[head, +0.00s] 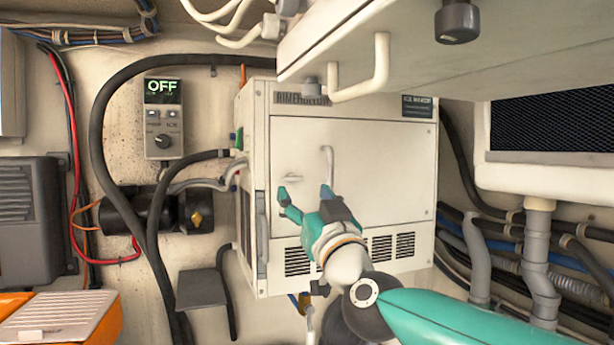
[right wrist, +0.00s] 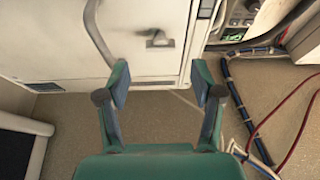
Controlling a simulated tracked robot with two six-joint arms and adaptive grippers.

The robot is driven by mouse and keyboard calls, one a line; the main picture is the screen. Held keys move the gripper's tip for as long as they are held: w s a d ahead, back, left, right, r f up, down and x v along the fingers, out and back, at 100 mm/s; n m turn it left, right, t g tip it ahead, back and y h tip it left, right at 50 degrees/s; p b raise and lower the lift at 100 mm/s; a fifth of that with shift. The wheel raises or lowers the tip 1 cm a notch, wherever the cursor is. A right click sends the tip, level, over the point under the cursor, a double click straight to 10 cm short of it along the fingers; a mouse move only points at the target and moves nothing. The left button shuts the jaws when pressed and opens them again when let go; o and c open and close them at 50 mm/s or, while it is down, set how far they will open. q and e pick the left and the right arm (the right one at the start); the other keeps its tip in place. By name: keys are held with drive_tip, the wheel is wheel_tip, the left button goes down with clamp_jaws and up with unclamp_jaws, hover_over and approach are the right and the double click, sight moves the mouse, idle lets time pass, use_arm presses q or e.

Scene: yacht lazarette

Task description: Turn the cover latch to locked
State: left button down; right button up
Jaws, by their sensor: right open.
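The cover latch (head: 292,179) is a small light-grey lever on the left part of the white unit's front cover (head: 375,165). Its lever lies roughly horizontal in the head view. The latch also shows in the right wrist view (right wrist: 160,41), beyond the fingertips and centred between them. My right gripper (head: 305,192) is open and empty, just below the latch in the head view and apart from it. Both of its teal fingers show in the right wrist view (right wrist: 160,82). My left gripper is not in view.
A curved pull handle (head: 328,165) stands out from the cover right of the latch, near a fingertip in the picture. A control panel (head: 163,118) reading OFF is on the wall at left. A white overhead locker (head: 420,55) overhangs the unit. Hoses (head: 100,150) run at left.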

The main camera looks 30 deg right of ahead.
sight(295, 180)
drive_tip(key=p+x, duration=0.1)
drive_tip(key=x, duration=0.4)
drive_tip(key=shift+w+d+r, duration=0.1)
drive_tip(key=shift+w, duration=0.25)
